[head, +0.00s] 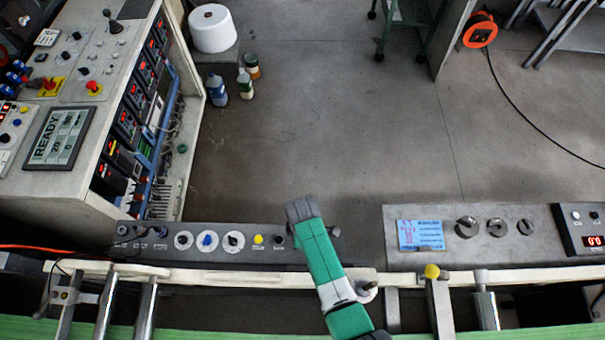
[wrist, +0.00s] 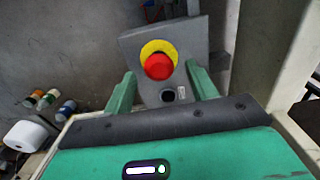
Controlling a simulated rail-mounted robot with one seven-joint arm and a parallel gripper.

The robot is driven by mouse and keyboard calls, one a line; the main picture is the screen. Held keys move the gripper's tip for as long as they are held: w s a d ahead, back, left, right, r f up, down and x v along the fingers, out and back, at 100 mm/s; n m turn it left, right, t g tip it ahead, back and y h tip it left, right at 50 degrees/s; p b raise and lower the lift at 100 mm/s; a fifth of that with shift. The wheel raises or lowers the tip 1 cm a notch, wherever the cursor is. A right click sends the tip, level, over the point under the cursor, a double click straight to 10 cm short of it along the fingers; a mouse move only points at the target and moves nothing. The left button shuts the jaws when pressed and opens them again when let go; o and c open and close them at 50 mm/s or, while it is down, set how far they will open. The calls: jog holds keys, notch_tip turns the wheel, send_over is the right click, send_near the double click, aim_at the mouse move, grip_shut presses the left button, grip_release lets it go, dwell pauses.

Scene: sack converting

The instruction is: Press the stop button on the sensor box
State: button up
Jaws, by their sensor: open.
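In the wrist view a grey box (wrist: 196,40) carries a red mushroom button (wrist: 158,67) on a yellow ring (wrist: 150,46), with a small black round part (wrist: 168,96) below it. My gripper (wrist: 160,72) is open, its two green fingers apart on either side of the red button in the picture. Nothing is held between them. I cannot tell whether either finger touches the box. In the head view my green gripper (head: 308,225) extends over the right end of the grey control strip, and the red button does not show there.
The grey control strip (head: 160,257) has several knobs. A panel with grey knobs (head: 400,258) lies to the right. A large console (head: 60,187) at the left has other red buttons on yellow plates. Bottles (head: 217,92) and a white roll (head: 212,28) stand behind; the middle floor is clear.

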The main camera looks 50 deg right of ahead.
jog(key=shift+f, duration=0.55)
jog(key=shift+w, duration=0.1)
grip_shut()
jog(key=shift+f+b, duration=0.35)
jog(key=shift+f, duration=0.2)
grip_release()
jog(key=shift+r+p, duration=0.8)
jog(key=shift+r, duration=3.2)
